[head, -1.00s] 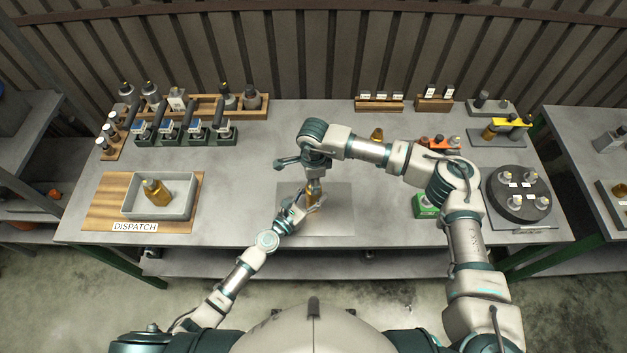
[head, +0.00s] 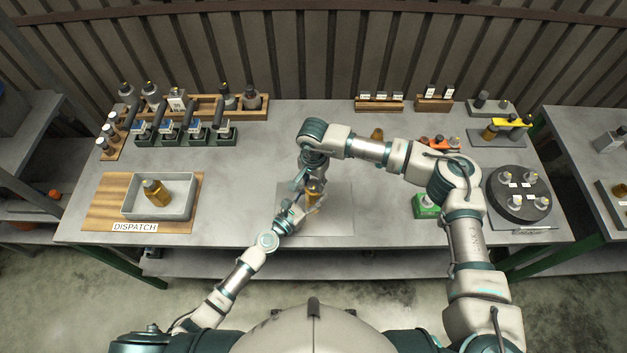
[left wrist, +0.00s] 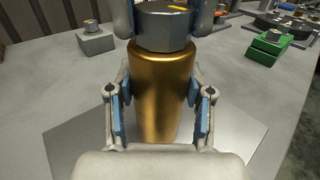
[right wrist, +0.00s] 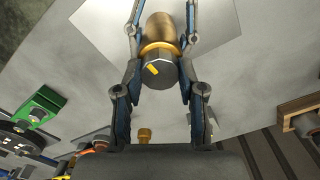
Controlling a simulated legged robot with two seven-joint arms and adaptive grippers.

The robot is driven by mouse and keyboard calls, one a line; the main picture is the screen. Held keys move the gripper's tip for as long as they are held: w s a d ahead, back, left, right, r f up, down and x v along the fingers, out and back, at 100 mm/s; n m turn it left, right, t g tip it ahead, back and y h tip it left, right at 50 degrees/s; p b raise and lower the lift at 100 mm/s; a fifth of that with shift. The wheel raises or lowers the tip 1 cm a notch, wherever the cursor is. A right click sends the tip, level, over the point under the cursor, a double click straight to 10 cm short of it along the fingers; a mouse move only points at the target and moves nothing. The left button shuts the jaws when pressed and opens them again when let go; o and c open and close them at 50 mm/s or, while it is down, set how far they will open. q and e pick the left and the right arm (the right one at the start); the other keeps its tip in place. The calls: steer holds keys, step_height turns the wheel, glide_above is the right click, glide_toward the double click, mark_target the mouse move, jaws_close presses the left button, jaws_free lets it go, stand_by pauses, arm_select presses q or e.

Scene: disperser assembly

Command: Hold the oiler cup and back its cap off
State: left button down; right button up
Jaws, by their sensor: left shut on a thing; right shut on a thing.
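The oiler cup (left wrist: 160,95) is a gold-brown cylinder, upright over the grey mat at the table's front middle. My left gripper (head: 298,209) is shut around its body, one finger on each side. The cap (right wrist: 158,72) is a grey hexagon with a yellow mark on top. It sits on the cup, and a yellowish collar (right wrist: 160,48) shows below it in the right wrist view. My right gripper (head: 314,182) comes from above and is shut on the cap. The cap also shows in the left wrist view (left wrist: 163,28). I cannot tell whether its thread is loose.
A grey tray (head: 128,211) with another amber cup (head: 156,193) stands on the dispatch board at left. A green box (head: 426,206) and a dark round plate (head: 518,209) are at right. Racks line the back. The mat (head: 338,222) is otherwise clear.

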mark_target(314, 182)
arm_select(q)
steer(key=shift+s, duration=0.1)
arm_select(e)
steer(key=shift+w+d+n, duration=0.15)
steer(key=shift+w+n, duration=0.1)
steer(key=shift+n, duration=0.25)
arm_select(q)
steer(key=shift+d, duration=0.1)
arm_select(e)
steer(key=o, duration=1.1)
steer(key=shift+o, duration=0.3)
steer(key=shift+s, duration=0.15)
steer(key=shift+r, duration=0.1)
step_height(314, 182, up, 12)
